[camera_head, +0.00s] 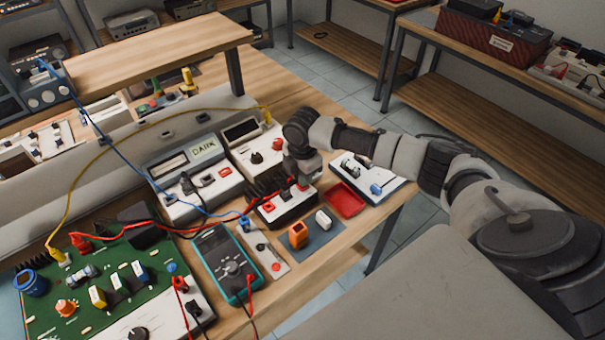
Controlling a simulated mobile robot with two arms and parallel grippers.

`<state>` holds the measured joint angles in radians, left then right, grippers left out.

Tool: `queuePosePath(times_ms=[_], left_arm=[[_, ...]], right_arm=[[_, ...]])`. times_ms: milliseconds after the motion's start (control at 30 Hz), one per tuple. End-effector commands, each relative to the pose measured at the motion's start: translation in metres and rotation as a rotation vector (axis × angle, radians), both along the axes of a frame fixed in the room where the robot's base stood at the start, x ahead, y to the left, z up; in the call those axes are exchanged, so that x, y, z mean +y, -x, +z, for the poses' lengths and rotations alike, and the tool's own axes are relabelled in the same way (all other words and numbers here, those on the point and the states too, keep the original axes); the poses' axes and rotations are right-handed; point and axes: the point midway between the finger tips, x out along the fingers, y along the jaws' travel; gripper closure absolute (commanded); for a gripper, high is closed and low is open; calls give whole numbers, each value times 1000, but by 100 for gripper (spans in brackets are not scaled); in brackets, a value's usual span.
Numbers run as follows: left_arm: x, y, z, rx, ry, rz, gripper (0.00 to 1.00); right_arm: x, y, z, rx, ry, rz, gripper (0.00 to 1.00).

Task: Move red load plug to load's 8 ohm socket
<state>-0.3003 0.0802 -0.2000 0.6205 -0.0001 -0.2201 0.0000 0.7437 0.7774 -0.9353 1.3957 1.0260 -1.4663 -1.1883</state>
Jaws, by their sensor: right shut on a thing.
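My right gripper (303,180) reaches in from the right and points down over the load, shut on the red load plug (301,186), which is mostly hidden by the fingers. The load (285,212) is a dark finned box with a pale top face and red sockets, standing mid-bench. The plug is at or just above the load's far right part; I cannot tell whether it is seated. A red lead (150,226) runs from the green board toward the load. The socket markings are too small to read. My left gripper is not in view.
A green circuit board (60,310) and a teal multimeter (225,262) lie at the left front. Two grey instruments (190,180) stand behind the load. A red tray (346,200) and a white panel (365,178) lie to its right. Blue and yellow leads cross the bench at left.

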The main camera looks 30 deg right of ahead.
Motion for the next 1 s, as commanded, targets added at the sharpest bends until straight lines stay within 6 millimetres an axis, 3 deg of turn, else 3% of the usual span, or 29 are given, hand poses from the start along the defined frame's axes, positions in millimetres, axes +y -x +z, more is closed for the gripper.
queuePosePath(times_ms=[1000], left_arm=[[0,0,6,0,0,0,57]], right_arm=[[0,1,-2,2,0,1,100]])
